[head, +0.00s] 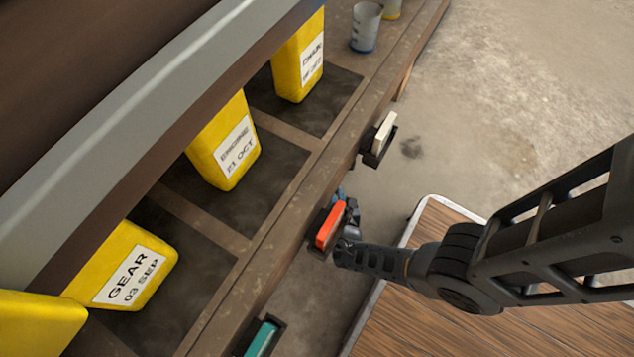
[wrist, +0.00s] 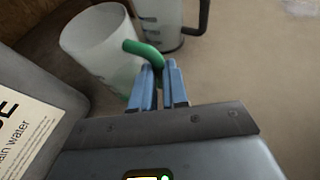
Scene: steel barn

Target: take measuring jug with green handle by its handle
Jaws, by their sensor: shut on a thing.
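The measuring jug with green handle (wrist: 97,45) shows in the wrist view, a pale translucent cup tilted in the picture. Its green handle (wrist: 143,49) curves out from the rim toward my fingers. My gripper (wrist: 158,82) has its two blue fingers shut on the lower end of the handle. The fingers cover part of the handle. In the head view my gripper (head: 341,196) is mostly hidden behind an orange block at the bench edge, and I cannot make out the green-handled jug there.
Another jug with a dark handle (wrist: 168,22) stands close behind. A grey labelled container (wrist: 28,110) is at the left of the wrist view. In the head view, yellow labelled containers (head: 222,140) stand on the bench (head: 295,190), whose edge carries an orange block (head: 330,224).

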